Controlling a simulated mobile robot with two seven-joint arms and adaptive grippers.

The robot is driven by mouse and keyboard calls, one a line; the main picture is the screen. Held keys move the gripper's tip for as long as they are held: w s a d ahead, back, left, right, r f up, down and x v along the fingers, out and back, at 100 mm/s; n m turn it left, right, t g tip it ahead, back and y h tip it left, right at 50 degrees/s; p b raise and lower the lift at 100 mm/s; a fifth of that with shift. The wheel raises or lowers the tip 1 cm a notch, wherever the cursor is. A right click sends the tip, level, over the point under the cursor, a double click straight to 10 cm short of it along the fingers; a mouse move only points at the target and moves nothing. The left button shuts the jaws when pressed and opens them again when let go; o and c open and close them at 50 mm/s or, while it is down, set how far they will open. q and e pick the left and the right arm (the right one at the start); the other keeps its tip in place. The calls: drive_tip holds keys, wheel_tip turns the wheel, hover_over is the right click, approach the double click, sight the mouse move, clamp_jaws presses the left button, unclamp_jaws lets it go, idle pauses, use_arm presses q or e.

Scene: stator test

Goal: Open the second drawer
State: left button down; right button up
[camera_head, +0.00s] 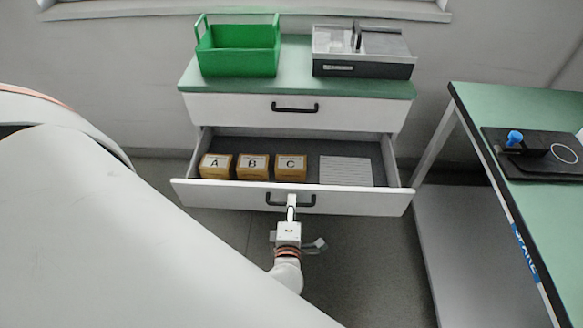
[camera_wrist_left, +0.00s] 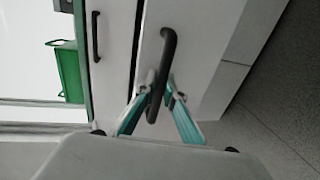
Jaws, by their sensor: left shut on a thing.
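The second drawer (camera_head: 230,194) of the white cabinet is pulled out, and its inside shows in the head view. Three small boxes marked A (camera_head: 215,167), B (camera_head: 252,167) and C (camera_head: 290,168) stand in it, with a white sheet (camera_head: 345,171) to their right. My left gripper (camera_head: 291,203) is shut on the drawer's black handle (camera_head: 306,200). In the left wrist view the fingers (camera_wrist_left: 160,92) close around the handle's bar (camera_wrist_left: 168,45). The top drawer (camera_head: 225,109) is closed. My right gripper is not in view.
A green bin (camera_head: 237,64) and a grey case (camera_head: 362,70) stand on the cabinet top. A green-topped table (camera_head: 550,205) at the right carries a black device (camera_head: 530,165) with a blue knob. Floor is clear in front of the cabinet, apart from my arm.

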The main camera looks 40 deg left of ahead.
use_arm(q)
drive_tip(key=shift+s+d, duration=0.1)
drive_tip(key=shift+s, duration=0.05)
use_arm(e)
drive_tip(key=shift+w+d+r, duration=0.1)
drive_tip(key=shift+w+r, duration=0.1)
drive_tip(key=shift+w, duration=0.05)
use_arm(q)
drive_tip(key=c, duration=2.4)
unclamp_jaws()
drive_tip(key=shift+s, duration=0.1)
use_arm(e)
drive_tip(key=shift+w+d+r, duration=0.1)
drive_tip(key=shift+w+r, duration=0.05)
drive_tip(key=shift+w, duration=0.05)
use_arm(q)
drive_tip(key=v, duration=1.1)
drive_tip(key=shift+s+d, duration=0.25)
drive_tip(key=shift+s, duration=0.1)
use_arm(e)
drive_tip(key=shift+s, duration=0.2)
use_arm(q)
drive_tip(key=shift+r, duration=0.15)
